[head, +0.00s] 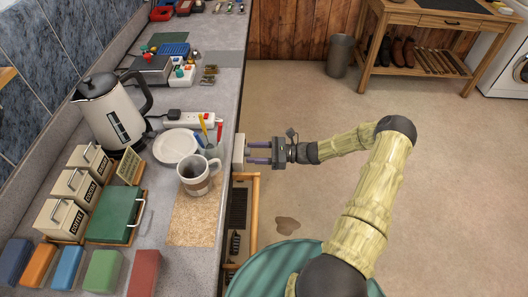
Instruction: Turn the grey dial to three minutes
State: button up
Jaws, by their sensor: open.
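My gripper (249,153) is beside the counter's front edge, its two purple fingers apart and pointing left. The fingertips are at or very close to a small cream box (239,150) on the counter's front edge. I cannot tell whether they touch it. The grey dial cannot be made out; no pointer or minute marks are readable in the head view.
A patterned mug (195,178) on a cork mat (192,222), a pen cup and a white plate (175,146) stand near the box. A power strip (193,119) and kettle (110,115) are behind. A wooden frame (254,220) is below the edge.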

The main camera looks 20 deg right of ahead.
jog(key=b+v, duration=0.3)
jog(key=v, duration=1.4)
jog(key=shift+d+b, duration=0.2)
jog(key=shift+b, duration=0.15)
jog(key=shift+a, duration=0.1)
jog(key=s+a+r+n+g+h+p, duration=0.1)
jog(key=s+a+r+n+g+h, duration=0.1)
jog(key=s+a+n+g+h, duration=0.3)
jog(key=a+r+n+g+h+p, duration=0.1)
jog(key=a+r+n+g+h, duration=0.15)
jog(key=a, duration=0.35)
jog(key=s+a+r+n+t+h+p, duration=0.1)
jog(key=s+a+r+n+t+h, duration=0.1)
jog(key=s+r+n+h, duration=0.3)
jog(key=s+a+r+n+t+h+p, duration=0.2)
jog(key=s+a+r+n+h, duration=0.2)
jog(key=r+n, duration=0.5)
jog(key=shift+s+r+h, duration=0.2)
jog(key=shift+s+h, duration=0.15)
jog(key=shift+s, duration=0.3)
jog(key=shift+t, duration=0.25)
